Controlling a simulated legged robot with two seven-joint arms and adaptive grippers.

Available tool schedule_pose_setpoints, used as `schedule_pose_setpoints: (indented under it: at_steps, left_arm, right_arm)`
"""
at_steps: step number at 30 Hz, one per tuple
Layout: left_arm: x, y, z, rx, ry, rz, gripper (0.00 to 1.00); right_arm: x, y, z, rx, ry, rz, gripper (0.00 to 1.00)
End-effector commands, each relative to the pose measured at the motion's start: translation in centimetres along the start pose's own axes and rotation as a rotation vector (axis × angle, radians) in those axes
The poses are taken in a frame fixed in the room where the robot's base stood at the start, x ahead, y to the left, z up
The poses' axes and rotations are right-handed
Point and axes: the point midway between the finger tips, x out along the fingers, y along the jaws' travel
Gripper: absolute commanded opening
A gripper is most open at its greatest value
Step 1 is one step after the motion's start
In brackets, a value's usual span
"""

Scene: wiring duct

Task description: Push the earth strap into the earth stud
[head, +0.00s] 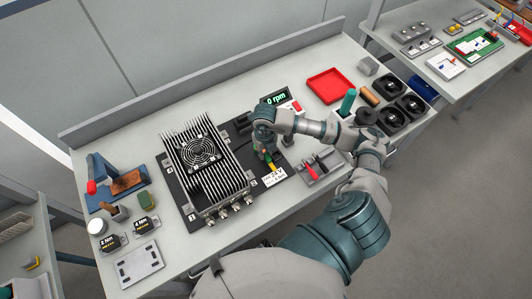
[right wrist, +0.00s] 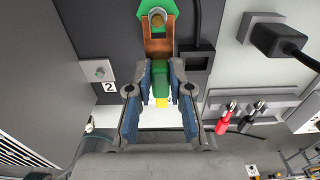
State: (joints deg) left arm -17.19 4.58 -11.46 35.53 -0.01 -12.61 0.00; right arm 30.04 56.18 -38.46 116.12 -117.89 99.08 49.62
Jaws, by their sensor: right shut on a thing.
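My right gripper (right wrist: 163,75) is shut on the green sleeve of the earth strap (right wrist: 163,80). The strap's copper end (right wrist: 159,42) points away from the fingers, toward the top of the right wrist view. The earth stud (right wrist: 157,17) shows there as a brass tip on a green hexagonal base. The copper end lines up with the stud and overlaps its near side; I cannot tell whether it is seated. In the head view my right gripper (head: 265,152) is beside the finned unit, with the green and yellow strap (head: 270,165) below it. The stud is hidden there.
The finned unit with a fan (head: 203,152) stands close left of my gripper. A grey holder with red and black leads (head: 318,168) is close right. An rpm display (head: 275,98) and a red tray (head: 331,85) are behind.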

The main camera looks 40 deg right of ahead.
Motion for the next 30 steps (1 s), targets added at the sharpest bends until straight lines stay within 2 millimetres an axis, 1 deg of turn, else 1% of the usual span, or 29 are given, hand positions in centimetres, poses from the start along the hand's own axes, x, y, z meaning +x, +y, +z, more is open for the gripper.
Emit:
schedule_pose_setpoints:
  at_steps: [14,15,17,18,26,29,30]
  left_arm:
    - [0.5,0.0,0.1,0.000,-0.001,0.000,0.40]
    - [0.4,0.0,0.1,0.000,-0.001,0.000,0.40]
    - [0.4,0.0,0.1,0.000,-0.001,0.000,0.40]
    - [0.4,0.0,0.1,0.000,-0.001,0.000,0.40]
    - [0.4,-0.1,0.2,0.000,-0.002,-0.001,0.40]
    - [0.4,-0.1,0.2,0.000,-0.001,-0.001,0.40]
    - [0.4,-0.1,0.2,0.000,-0.001,-0.001,0.40]
  right_arm:
    - [0.0,0.0,1.2,0.001,0.000,0.000,0.00]
    - [0.0,0.0,1.2,0.000,0.000,0.000,0.30]
    - [0.0,0.0,1.2,0.000,0.000,0.000,0.45]
    - [0.0,0.0,1.2,0.000,0.000,0.000,0.49]
    - [0.0,0.0,1.2,0.001,0.000,0.000,0.49]
    - [-0.6,0.0,1.2,0.001,-0.003,0.000,0.49]
    - [-1.1,0.0,1.3,0.001,-0.005,0.001,0.49]
